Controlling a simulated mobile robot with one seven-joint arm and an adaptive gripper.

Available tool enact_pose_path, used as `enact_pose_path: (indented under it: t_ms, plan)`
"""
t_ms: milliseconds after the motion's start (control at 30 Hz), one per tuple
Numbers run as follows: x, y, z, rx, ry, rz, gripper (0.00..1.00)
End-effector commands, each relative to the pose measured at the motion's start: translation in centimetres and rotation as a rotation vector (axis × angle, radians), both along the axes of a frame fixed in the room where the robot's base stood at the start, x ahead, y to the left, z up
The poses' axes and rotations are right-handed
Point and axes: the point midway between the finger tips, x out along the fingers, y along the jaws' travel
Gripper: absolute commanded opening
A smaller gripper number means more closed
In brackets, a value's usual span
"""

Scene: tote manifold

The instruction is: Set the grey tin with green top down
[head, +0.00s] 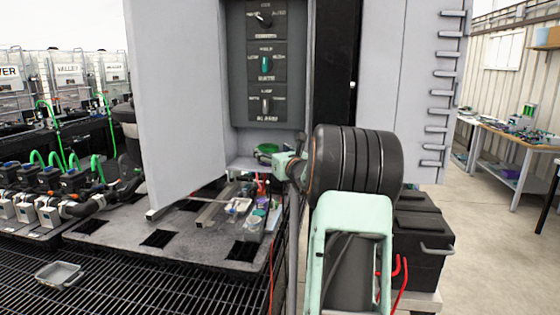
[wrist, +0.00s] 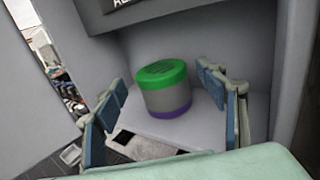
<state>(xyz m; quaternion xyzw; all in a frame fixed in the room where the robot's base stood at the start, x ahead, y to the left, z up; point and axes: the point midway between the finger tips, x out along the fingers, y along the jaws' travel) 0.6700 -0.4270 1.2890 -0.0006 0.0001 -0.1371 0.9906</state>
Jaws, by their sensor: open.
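The grey tin with green top (wrist: 164,90) stands upright on a pale ledge (wrist: 205,125) inside a grey recess, in the wrist view. It has a purple band at its base. In the head view only part of it, mostly its green top (head: 266,149), shows at the foot of the cabinet opening. My gripper (wrist: 165,105) is open, its blue-padded fingers spread left and right of the tin with gaps visible on both sides. In the head view my gripper (head: 283,160) is at the ledge, mostly hidden by my arm.
A panel with switches (head: 266,65) is above the ledge. An open grey cabinet door (head: 185,100) stands to the left. Below is a grey pallet (head: 190,238) with bars and small items. A black grating floor (head: 150,285) holds a small grey tray (head: 60,275).

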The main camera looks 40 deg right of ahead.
Motion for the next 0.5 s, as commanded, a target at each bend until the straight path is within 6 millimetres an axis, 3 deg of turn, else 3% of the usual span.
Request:
enact_pose_path:
  t_ms: [200,500]
  plan:
    - [-4.0,1.1,-0.2,-0.001,0.000,-0.003,0.66]
    - [-6.9,1.9,0.0,0.000,0.000,-0.001,0.66]
